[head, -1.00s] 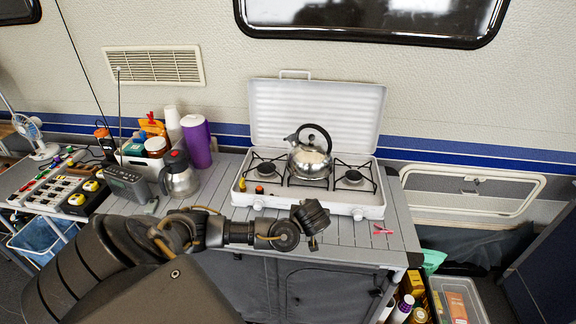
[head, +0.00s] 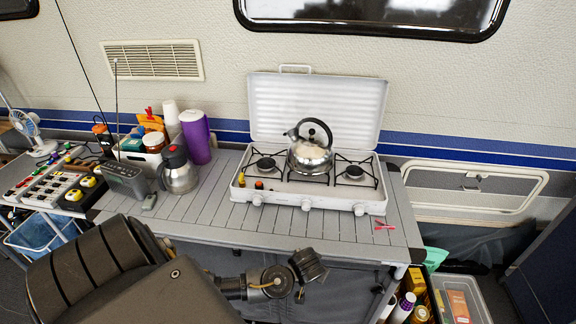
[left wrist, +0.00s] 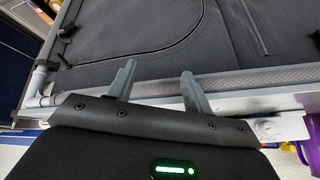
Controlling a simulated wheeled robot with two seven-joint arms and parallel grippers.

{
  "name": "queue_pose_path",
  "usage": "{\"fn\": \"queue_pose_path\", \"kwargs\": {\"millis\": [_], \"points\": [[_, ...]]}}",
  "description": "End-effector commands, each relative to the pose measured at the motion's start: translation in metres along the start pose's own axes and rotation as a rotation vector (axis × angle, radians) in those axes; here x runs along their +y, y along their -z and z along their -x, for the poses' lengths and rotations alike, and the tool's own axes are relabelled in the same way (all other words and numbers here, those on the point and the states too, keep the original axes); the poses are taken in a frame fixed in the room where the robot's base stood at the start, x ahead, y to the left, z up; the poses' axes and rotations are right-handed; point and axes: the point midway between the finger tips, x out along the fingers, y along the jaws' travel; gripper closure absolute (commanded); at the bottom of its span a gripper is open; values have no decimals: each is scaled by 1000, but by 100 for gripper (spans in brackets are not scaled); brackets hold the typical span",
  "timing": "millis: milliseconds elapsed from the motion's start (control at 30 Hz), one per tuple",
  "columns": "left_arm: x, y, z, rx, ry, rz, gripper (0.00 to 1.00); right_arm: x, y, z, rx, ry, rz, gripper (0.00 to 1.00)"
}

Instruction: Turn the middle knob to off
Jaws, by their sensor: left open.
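The white camping stove (head: 330,203) stands on the grey slatted counter with its lid up. Its front carries a left knob (head: 257,199), the middle knob (head: 306,205) and a right knob (head: 359,209). The middle knob is unobstructed, but its setting is too small to read. My left gripper (head: 301,290) is in front of and below the counter edge, apart from the knobs. In the left wrist view, its two fingers (left wrist: 157,76) are spread with nothing between them. My right gripper is not in view.
A steel kettle (head: 310,155) sits on the stove. A red clip-like item (head: 384,224) lies right of it. A steel jug (head: 178,172) and a radio (head: 125,180) stand at left. The counter front edge (head: 280,240) lies between gripper and stove.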

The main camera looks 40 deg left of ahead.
Motion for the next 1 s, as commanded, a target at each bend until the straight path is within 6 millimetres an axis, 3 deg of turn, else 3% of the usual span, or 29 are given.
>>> {"fn": "queue_pose_path", "kwargs": {"millis": [100, 500, 1000], "points": [[-1, -15, -25, -10, 8, -21, 49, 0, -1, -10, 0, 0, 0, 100], [-3, -68, -92, -42, 14, -102, 49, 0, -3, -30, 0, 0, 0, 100], [-8, -145, -160, -93, 2, -192, 49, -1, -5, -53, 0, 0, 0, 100]]}}
